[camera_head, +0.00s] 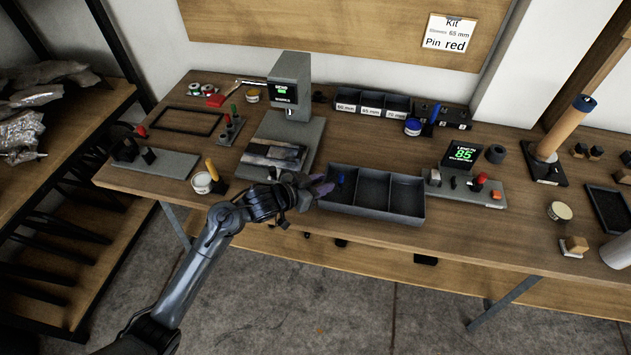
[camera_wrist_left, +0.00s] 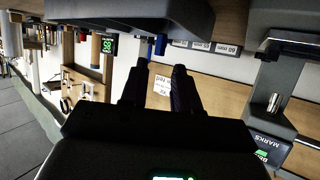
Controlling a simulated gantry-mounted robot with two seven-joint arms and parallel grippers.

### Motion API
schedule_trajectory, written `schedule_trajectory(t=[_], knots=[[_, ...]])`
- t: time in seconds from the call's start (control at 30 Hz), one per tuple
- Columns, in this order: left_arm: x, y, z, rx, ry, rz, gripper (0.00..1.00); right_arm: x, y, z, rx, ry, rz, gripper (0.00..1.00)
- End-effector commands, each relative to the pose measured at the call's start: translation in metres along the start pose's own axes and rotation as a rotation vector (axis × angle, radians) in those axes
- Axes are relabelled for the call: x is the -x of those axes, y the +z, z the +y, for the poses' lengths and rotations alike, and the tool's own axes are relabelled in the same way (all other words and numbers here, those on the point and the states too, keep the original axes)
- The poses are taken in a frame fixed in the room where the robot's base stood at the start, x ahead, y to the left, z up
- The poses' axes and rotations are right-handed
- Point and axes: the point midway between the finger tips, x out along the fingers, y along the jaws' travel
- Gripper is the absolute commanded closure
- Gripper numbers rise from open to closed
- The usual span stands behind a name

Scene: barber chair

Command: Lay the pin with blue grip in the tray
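The tray (camera_head: 372,211) is a dark grey, three-compartment box near the front edge of the bench. A small dark-blue piece (camera_head: 341,179), which looks like the blue grip of the pin, shows inside its left compartment; its shaft cannot be made out. My left gripper (camera_head: 311,185) is at the tray's left end, beside that compartment. In the left wrist view its two fingers (camera_wrist_left: 160,70) stand apart with nothing between them. The tray's underside or wall seems to fill the top of that view. My right gripper is not in view.
A pin rack (camera_head: 229,132) with green and red grips stands at the left. The marking machine (camera_head: 289,92) stands behind my gripper. Labelled bins (camera_head: 371,104), a blue jar (camera_head: 413,127) and a blue-handled tool (camera_head: 433,116) are behind the tray. A gauge (camera_head: 463,157) stands right.

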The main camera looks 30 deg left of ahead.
Motion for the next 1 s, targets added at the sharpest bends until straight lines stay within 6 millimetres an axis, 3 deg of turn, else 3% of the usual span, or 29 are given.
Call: schedule_trajectory(t=[0.27, 0.37, 0.47, 0.57, 0.73, 0.9, 1.0], knots=[[0.021, 0.004, 0.002, -0.003, -0.007, -0.011, 0.69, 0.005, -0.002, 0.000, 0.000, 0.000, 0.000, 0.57], [0.028, 0.022, 0.011, -0.010, -0.038, -0.054, 0.69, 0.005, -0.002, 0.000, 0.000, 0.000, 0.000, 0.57], [0.045, 0.054, 0.027, -0.017, -0.096, -0.144, 0.69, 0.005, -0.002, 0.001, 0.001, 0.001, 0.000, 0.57], [0.076, 0.093, 0.048, -0.015, -0.161, -0.276, 0.69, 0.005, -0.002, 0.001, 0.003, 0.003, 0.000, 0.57], [0.150, 0.152, 0.089, 0.032, -0.222, -0.539, 0.69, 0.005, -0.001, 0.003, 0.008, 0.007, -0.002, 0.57], [0.217, 0.186, 0.124, 0.101, -0.210, -0.753, 0.69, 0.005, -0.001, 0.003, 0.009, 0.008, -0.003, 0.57], [0.242, 0.194, 0.138, 0.130, -0.193, -0.827, 0.69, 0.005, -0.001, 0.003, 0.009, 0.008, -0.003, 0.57]])
